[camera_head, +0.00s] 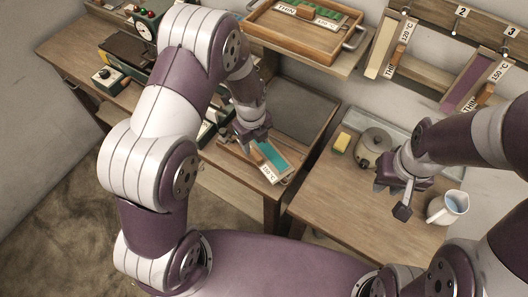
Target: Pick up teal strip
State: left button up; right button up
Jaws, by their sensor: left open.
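My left gripper (254,138) is just above the strip's far end, open, pointing down. Whether its fingers touch the strip or the wooden piece cannot be told. My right gripper (391,198) is over the right table, apart from the strip, with its fingers spread and nothing between them.
A yellow sponge (342,142) and a grey round device (372,147) stand on the right table, near a white jug (447,207). A wooden tray (299,29) sits on the shelf behind. Numbered hooks with hanging strips line the wall.

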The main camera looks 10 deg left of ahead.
aim_at(255, 153)
pick_arm(q)
jog(key=shift+f, duration=0.45)
jog(key=f, duration=0.1)
jog(key=f+p, duration=0.1)
jog(key=f, duration=0.2)
jog(key=shift+a+f+p, duration=0.15)
jog(key=shift+a+p, duration=0.15)
jog(key=shift+p, duration=0.05)
jog(key=shift+f, duration=0.3)
jog(key=shift+w+d+f, duration=0.1)
jog(key=shift+w+d, duration=0.05)
jog(key=c, duration=0.4)
grip_shut()
